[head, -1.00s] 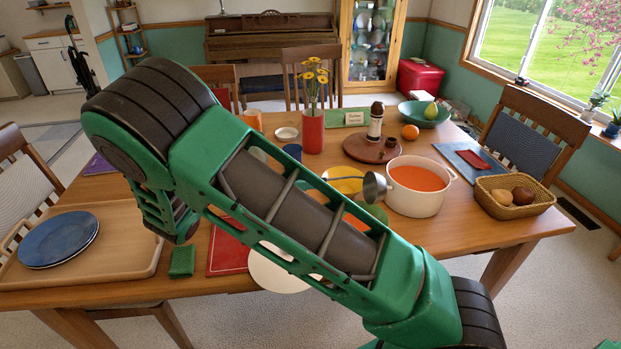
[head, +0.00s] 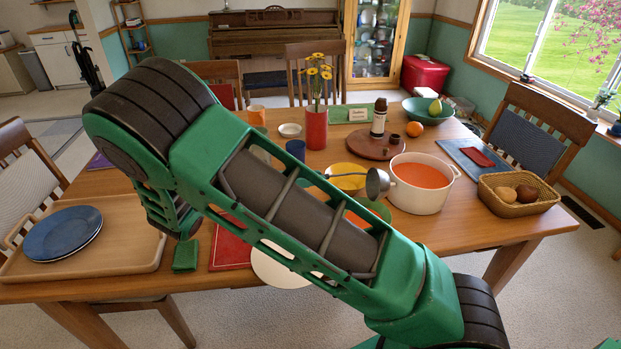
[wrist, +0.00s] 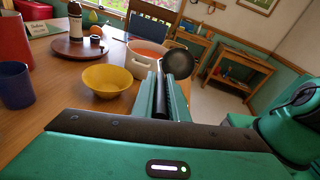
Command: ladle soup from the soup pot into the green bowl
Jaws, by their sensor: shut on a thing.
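The white soup pot (head: 419,199) holds orange soup and stands right of centre on the table. It also shows in the wrist view (wrist: 141,68). The ladle (head: 377,184) has its dark metal bowl in the air by the pot's left rim. In the wrist view the ladle bowl (wrist: 184,62) is right of the pot. A teal-green bowl (head: 420,115) with a pear stands farther back.
A yellow bowl (head: 345,176) stands left of the pot. A blue cup (head: 295,149), a red vase with flowers (head: 316,130) and a round wooden board with a bottle (head: 365,147) stand behind. A bread basket (head: 518,200) is right of the pot.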

